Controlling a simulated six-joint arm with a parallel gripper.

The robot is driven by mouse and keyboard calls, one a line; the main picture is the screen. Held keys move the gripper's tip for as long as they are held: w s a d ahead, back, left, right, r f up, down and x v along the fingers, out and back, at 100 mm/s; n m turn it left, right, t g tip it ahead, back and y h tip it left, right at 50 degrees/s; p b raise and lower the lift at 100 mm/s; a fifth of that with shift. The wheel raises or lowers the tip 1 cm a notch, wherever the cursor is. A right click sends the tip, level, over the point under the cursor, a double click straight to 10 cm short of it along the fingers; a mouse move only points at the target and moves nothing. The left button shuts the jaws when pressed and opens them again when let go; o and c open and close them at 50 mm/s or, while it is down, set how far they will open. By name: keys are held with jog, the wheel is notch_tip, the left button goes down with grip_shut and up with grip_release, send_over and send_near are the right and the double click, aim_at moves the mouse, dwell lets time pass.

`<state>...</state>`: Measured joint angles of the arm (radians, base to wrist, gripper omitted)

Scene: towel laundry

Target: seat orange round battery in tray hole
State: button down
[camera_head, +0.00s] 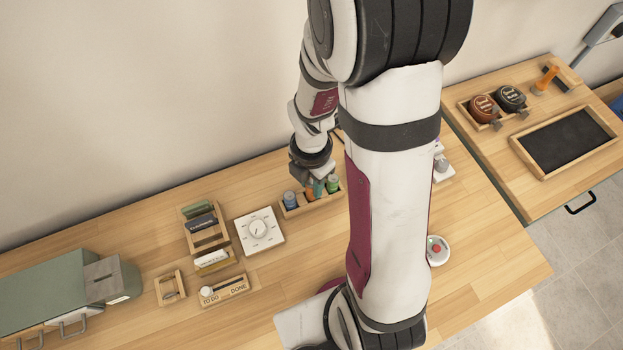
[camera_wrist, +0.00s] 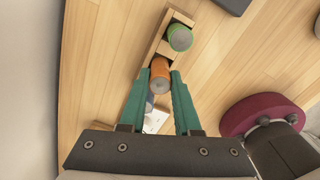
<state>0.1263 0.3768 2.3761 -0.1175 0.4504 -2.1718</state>
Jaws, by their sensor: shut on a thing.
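The orange round battery (camera_wrist: 160,76) is upright between the teal fingertips of my gripper (camera_wrist: 160,84), which is shut on it. The wooden tray (camera_wrist: 179,17) runs beneath it; in the head view the tray (camera_head: 300,210) is near the wall side of the table. A green battery (camera_wrist: 180,38) stands at one end of the tray, also visible in the head view (camera_head: 333,184). A blue battery (camera_head: 291,198) stands at the left end. In the head view my gripper (camera_head: 315,190) is over the tray's middle and partly hides the orange battery. Whether its base is inside the hole is hidden.
A white dial timer (camera_head: 259,230) and a wooden rack (camera_head: 207,232) stand left of the tray. A TO DO/DONE board (camera_head: 224,290) lies nearer the front. A red-button device (camera_head: 437,250) is to the right.

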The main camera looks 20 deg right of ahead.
jog(key=shift+f, duration=0.7)
dwell(0.4)
jog(key=c, duration=0.5)
grip_release()
jog(key=shift+c, duration=0.2)
jog(key=shift+o, duration=0.3)
jog(key=o, duration=0.4)
jog(key=shift+r, duration=3.45)
